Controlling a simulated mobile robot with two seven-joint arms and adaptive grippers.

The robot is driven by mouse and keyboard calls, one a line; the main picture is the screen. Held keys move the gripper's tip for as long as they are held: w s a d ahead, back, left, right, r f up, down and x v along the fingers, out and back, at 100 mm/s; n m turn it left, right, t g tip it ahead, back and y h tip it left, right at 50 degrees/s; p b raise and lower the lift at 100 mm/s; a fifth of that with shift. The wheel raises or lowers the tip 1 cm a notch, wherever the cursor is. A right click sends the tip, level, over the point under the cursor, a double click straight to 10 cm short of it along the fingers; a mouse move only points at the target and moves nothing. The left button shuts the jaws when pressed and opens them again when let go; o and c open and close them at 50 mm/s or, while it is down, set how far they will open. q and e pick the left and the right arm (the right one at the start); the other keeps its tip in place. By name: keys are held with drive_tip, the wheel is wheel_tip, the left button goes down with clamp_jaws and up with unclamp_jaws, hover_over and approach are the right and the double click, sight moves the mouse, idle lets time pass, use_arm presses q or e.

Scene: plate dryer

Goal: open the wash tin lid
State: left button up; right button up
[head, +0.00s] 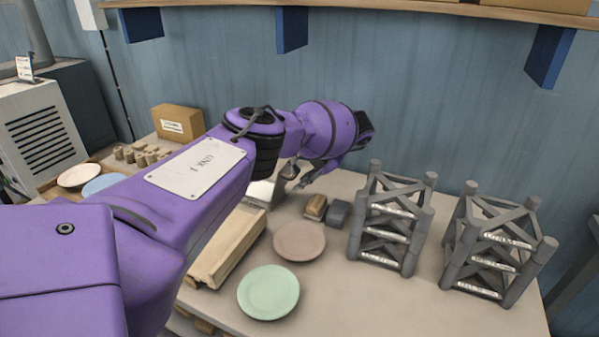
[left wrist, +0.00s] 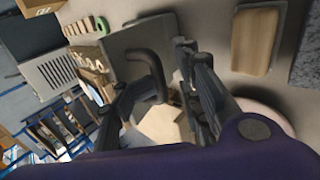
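The wash tin (head: 262,190) is a pale metallic box behind the long wooden block in the head view, mostly hidden by my left arm. In the left wrist view its grey lid (left wrist: 118,42) carries a dark curved handle (left wrist: 150,62). A pale surface shows below the handle; I cannot tell how far the lid is raised. My left gripper (head: 291,174) is at the tin in the head view. In the left wrist view its two dark fingers (left wrist: 168,75) are spread apart, with the handle near the gap between them. My right gripper is not in view.
A brown block (head: 316,206) and a grey block (head: 338,214) lie right of the tin. A pinkish plate (head: 299,241) and a green plate (head: 268,292) lie nearer. Two grey racks (head: 390,225) (head: 497,245) stand at right. A cardboard box (head: 178,122) stands at back left.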

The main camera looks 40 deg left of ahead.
use_arm(q)
drive_tip(key=shift+d, duration=0.25)
drive_tip(key=d, duration=0.2)
drive_tip(key=w+d, duration=0.1)
drive_tip(key=d, duration=0.1)
drive_tip(key=shift+f, duration=0.15)
drive_tip(key=d, duration=0.2)
drive_tip(key=w+d, duration=0.1)
drive_tip(key=d, duration=0.1)
drive_tip(key=shift+d+b, duration=0.3)
drive_tip(key=shift+d, duration=0.05)
idle(0.4)
drive_tip(key=v, duration=1.2)
